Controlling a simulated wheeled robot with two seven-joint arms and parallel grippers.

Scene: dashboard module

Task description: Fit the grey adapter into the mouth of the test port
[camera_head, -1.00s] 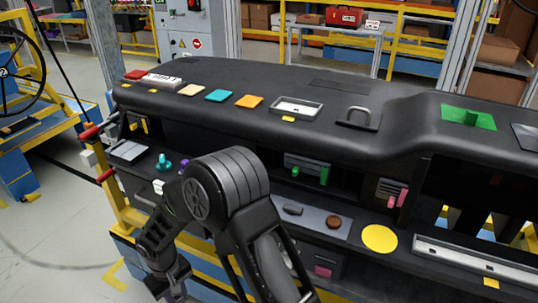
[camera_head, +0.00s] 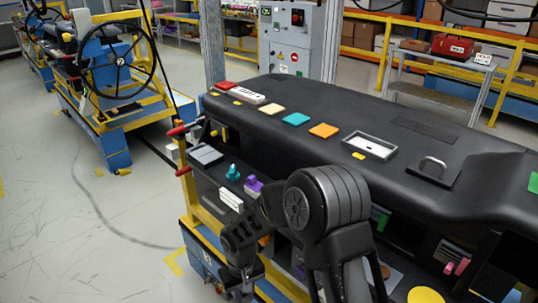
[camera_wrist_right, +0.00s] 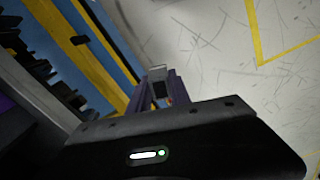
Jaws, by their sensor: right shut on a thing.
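My right gripper (camera_wrist_right: 159,92) is shut on a small grey block (camera_wrist_right: 157,73), which looks like the grey adapter, in the right wrist view. The block sticks out past the purple-tinted fingers, over the floor beside a blue and yellow frame. In the head view the right gripper (camera_head: 238,290) is low at the bottom edge, in front of the dashboard's left end. What it holds is too small to make out there. I cannot tell for sure which part is the test port. A teal knob (camera_head: 233,172) and a purple part (camera_head: 253,186) stand on the left shelf. My left gripper is out of view.
My arm hides part of the lower shelf. Open floor (camera_head: 90,220) lies to the left.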

